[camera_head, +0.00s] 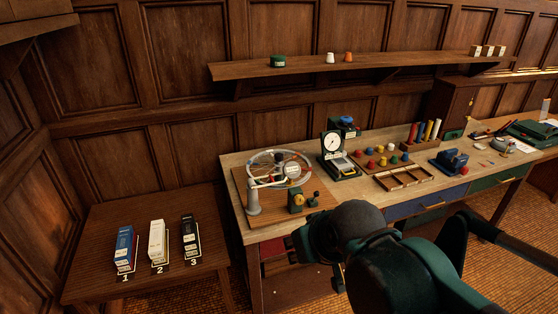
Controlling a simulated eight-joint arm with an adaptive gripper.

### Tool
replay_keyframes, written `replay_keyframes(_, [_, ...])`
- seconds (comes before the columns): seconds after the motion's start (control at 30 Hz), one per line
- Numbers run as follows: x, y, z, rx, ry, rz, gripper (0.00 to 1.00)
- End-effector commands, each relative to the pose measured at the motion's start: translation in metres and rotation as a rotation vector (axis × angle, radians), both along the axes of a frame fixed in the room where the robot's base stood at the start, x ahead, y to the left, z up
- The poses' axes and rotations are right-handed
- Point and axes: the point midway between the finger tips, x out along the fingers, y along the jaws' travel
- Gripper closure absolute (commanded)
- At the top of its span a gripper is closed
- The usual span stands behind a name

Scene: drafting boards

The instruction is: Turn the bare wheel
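A large pale ring-shaped wheel (279,156) is on a wooden board (240,190) at the left end of the workbench. A small white label shows within its outline. I cannot tell from here whether this is the bare wheel. A grey post (253,203) stands at its front left. A small green and brass device (296,202) and a dark knob (313,195) are at its front right. My gripper (312,250) is in front of the bench's front edge, below and apart from the wheel. Its fingers are dark and partly hidden by my arm, so its opening is unclear.
A dial gauge (333,143), a rack of coloured knobs (381,157) and an open wooden tray (404,178) stand right of the wheel. A lower table (95,225) at left holds blue, white and black boxes marked 1 to 3. A shelf (400,66) runs above the bench.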

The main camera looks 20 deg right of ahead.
Motion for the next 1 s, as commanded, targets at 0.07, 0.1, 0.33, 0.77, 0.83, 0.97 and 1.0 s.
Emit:
replay_keyframes(0.07, [0.004, -0.001, 0.005, 0.000, 0.004, -0.002, 0.62])
replay_keyframes(0.1, [0.007, -0.001, 0.008, 0.001, 0.007, -0.003, 0.61])
replay_keyframes(0.33, [0.033, -0.004, 0.032, 0.005, 0.037, -0.015, 0.61])
replay_keyframes(0.77, [0.102, -0.014, 0.080, 0.013, 0.112, -0.045, 0.61])
replay_keyframes(0.83, [0.113, -0.015, 0.086, 0.015, 0.125, -0.050, 0.61])
replay_keyframes(0.97, [0.136, -0.019, 0.097, 0.018, 0.147, -0.060, 0.61])
replay_keyframes(1.0, [0.143, -0.020, 0.100, 0.018, 0.155, -0.062, 0.61])
